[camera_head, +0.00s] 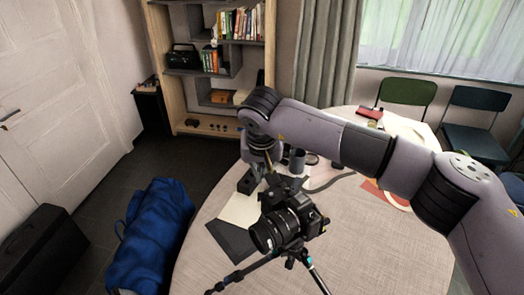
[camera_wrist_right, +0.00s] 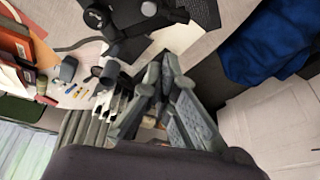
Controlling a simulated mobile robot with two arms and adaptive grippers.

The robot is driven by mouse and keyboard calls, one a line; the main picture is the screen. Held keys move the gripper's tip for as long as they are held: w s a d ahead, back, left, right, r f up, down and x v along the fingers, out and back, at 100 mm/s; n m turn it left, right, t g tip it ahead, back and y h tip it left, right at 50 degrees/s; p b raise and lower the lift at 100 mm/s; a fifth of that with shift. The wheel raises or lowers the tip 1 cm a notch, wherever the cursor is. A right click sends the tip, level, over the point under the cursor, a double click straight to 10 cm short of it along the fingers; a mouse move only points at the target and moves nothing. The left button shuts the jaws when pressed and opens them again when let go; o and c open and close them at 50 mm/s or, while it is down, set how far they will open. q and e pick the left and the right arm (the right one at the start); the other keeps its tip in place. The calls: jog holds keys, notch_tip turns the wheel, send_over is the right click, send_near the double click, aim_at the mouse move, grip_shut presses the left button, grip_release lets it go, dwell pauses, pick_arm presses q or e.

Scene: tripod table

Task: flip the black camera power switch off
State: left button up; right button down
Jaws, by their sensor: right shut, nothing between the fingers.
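The black camera (camera_head: 283,224) stands on a tripod (camera_head: 290,258) in front of the round table, its lens facing the lower left in the head view. In the right wrist view the camera (camera_wrist_right: 125,18) is at the top edge, partly cut off, with round dials on it. The power switch is too small to make out. My right gripper (camera_head: 270,172) points down just behind and above the camera. In the right wrist view its fingers (camera_wrist_right: 165,68) are shut and empty, with the tips below the camera in the picture; contact cannot be told. My left gripper is not in view.
The round table (camera_head: 350,230) holds a dark mat (camera_head: 232,238), white paper, a mug (camera_head: 297,160) and other small items near my right gripper. A blue bag (camera_head: 155,235) lies on the floor at left. Chairs (camera_head: 407,92) stand at the back right. The table's front right is clear.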

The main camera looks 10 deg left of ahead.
aim_at(263, 194)
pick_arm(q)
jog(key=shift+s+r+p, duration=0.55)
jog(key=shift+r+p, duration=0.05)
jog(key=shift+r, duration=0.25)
pick_arm(e)
jog(key=s, duration=0.3)
jog(key=shift+d, duration=0.35)
jog(key=shift+w, duration=0.1)
pick_arm(q)
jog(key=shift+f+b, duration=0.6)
jog(key=shift+b, duration=0.05)
pick_arm(e)
jog(key=shift+n, duration=0.3)
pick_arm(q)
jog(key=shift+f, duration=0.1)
